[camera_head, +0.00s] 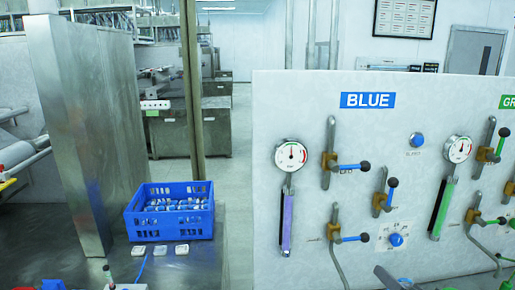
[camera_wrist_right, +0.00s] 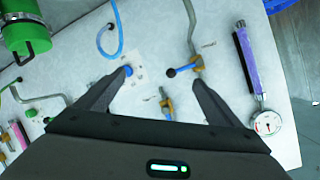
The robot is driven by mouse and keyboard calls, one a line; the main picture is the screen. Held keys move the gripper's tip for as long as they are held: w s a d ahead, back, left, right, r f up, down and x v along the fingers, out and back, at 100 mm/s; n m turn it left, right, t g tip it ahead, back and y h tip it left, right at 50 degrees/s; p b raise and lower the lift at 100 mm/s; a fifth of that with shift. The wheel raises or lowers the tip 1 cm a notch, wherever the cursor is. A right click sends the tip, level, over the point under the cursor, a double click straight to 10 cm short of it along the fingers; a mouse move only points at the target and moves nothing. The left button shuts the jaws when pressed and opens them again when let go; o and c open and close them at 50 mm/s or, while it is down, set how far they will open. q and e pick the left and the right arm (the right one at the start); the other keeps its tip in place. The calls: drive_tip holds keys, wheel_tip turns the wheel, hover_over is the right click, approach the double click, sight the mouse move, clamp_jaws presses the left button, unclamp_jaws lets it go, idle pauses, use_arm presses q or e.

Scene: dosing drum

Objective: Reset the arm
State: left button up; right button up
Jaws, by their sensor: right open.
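My right gripper (camera_head: 394,280) shows in part at the bottom edge of the head view, low in front of the BLUE panel (camera_head: 300,110). In the right wrist view the right gripper (camera_wrist_right: 152,90) is open and empty, its two dark fingers wide apart. A blue round knob (camera_wrist_right: 128,70) appears by the left fingertip, and a blue lever with a black ball (camera_wrist_right: 184,70) by the right one; I cannot tell if either touches. The knob (camera_head: 396,240) also shows in the head view, above the gripper. My left gripper is not in view.
The panel carries gauges (camera_head: 291,155), several blue-handled valves (camera_head: 350,167) and pipes. At left, a blue crate (camera_head: 170,233) of small items stands on a metal table, with small white pieces (camera_head: 182,249) before it. A metal post (camera_head: 192,80) stands behind. A green cylinder (camera_wrist_right: 28,38) is near the gripper.

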drive_tip(key=s+a+f+n+g, duration=0.2)
drive_tip(key=s+a+f+g, duration=0.1)
drive_tip(key=s+f, duration=0.4)
drive_tip(key=s+a+f+n+g, duration=0.1)
drive_tip(key=s+a+f+g, duration=0.15)
drive_tip(key=s+f, duration=0.55)
drive_tip(key=s+a+f+n+g, duration=0.2)
drive_tip(key=s+a+f+g, duration=0.15)
drive_tip(key=s+f, duration=0.35)
drive_tip(key=s+a+f+n+g, duration=0.2)
drive_tip(key=s+a+f, duration=0.25)
drive_tip(key=s, duration=0.55)
wheel_tip(320, 180, down, 37)
drive_tip(key=s+d+b, duration=0.1)
drive_tip(key=b, duration=0.7)
drive_tip(key=s+d+f+g+b, duration=0.1)
drive_tip(key=s+f+b, duration=0.2)
drive_tip(key=s+f, duration=0.6)
drive_tip(key=s+d+f+g+b, duration=0.1)
drive_tip(key=s+f+b, duration=0.3)
drive_tip(key=s+f, duration=0.5)
wheel_tip(320, 180, down, 6)
drive_tip(key=shift+d+r+n+h, duration=0.1)
drive_tip(key=shift+d+n+h, duration=0.3)
drive_tip(key=shift+d, duration=0.2)
